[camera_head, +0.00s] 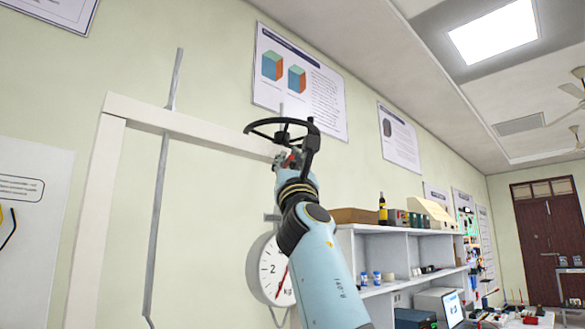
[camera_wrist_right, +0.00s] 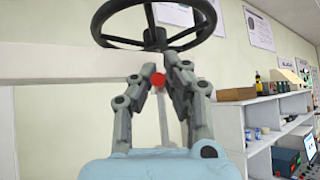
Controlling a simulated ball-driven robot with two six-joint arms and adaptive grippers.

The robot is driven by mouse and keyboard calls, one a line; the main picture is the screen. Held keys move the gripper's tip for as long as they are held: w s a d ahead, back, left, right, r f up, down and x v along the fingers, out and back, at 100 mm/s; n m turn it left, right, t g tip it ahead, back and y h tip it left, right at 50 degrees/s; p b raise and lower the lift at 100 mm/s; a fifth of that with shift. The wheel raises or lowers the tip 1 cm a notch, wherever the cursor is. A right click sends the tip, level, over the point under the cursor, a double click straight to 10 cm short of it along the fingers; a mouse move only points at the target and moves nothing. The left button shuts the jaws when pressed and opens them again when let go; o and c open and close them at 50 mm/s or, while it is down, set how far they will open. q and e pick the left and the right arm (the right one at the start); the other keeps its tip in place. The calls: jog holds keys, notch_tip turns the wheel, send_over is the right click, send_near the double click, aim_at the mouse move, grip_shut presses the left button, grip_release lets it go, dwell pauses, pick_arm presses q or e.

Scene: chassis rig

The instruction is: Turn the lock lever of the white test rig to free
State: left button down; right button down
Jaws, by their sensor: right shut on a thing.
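My right gripper (camera_head: 288,160) reaches up just below the handwheel. In the right wrist view its fingers (camera_wrist_right: 158,76) are shut on a red knob (camera_wrist_right: 158,80), which looks like the end of the lock lever. The rest of the lever is mostly hidden. My left gripper is out of view.
A round white kg dial (camera_head: 270,268) hangs below the crossbar, beside my right forearm. A grey bent rod (camera_head: 160,180) runs down the left. A shelf unit (camera_head: 400,240) with bottles and boxes stands at the right. Posters hang on the wall behind.

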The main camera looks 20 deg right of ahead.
jog(key=shift+w+a+f, duration=0.1)
jog(key=shift+f, duration=0.1)
jog(key=c, duration=1.7)
grip_release()
jog(key=shift+o, duration=0.3)
jog(key=shift+a+r, duration=0.1)
jog(key=shift+a, duration=0.1)
jog(key=shift+d, duration=0.1)
jog(key=shift+d+r, duration=0.1)
